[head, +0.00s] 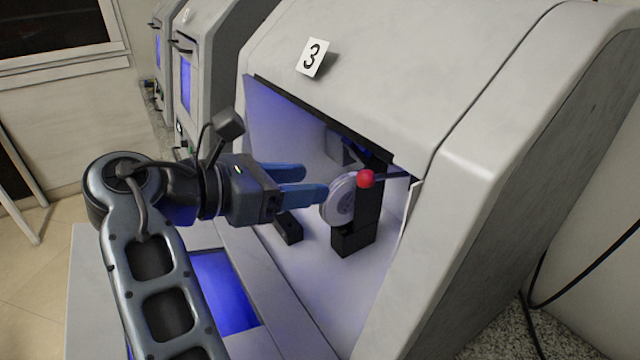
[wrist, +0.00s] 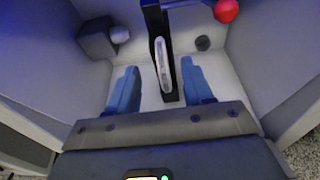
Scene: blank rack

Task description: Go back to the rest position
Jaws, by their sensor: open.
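My gripper (head: 306,183) has blue fingers and points into the opening of the grey machine marked 3 (head: 390,70). The fingers are apart with nothing held between them. A pale round disc (head: 340,198) stands upright against a black holder (head: 368,215), just beyond the fingertips in the head view. In the wrist view the disc (wrist: 162,65) shows edge-on in line with the gap between the fingers (wrist: 158,85). I cannot tell whether the fingertips touch it.
A red ball knob (head: 365,179) on a rod sits beside the disc. A small black block (head: 288,228) lies on the chamber floor. The machine's side walls flank my gripper. A blue screen (head: 224,290) lies below my arm. More machines (head: 200,75) stand behind left.

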